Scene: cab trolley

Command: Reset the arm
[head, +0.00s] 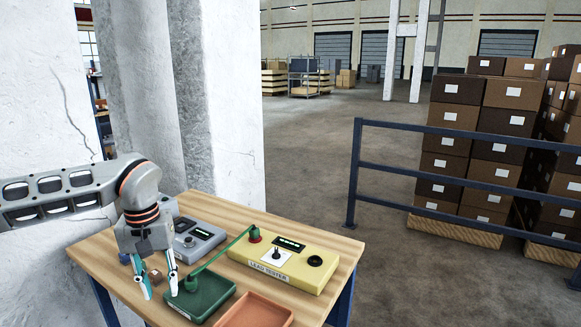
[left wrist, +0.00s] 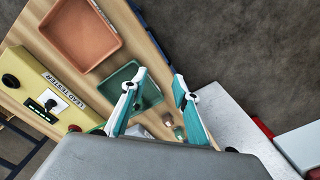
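My left gripper (head: 159,292) hangs fingers-down over the left front part of the wooden table (head: 85,250) in the head view. Its two teal and white fingers are apart, with no object seen held between them. It also shows in the left wrist view (left wrist: 160,74), open, with the table behind the fingers. In the head view a small brown block (head: 155,274) shows between the fingers; I cannot tell its exact distance from them. The left arm (head: 60,193) comes in from the left. My right gripper is in neither view.
The yellow lead tester (head: 300,270), a grey device (head: 206,233), a green tray (head: 208,306) and a terracotta tray (head: 250,312) stand on the table. A green lead (head: 222,252) runs from the tester toward the green tray. A white pillar (head: 225,110) stands behind; a blue railing (head: 450,131) is at right.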

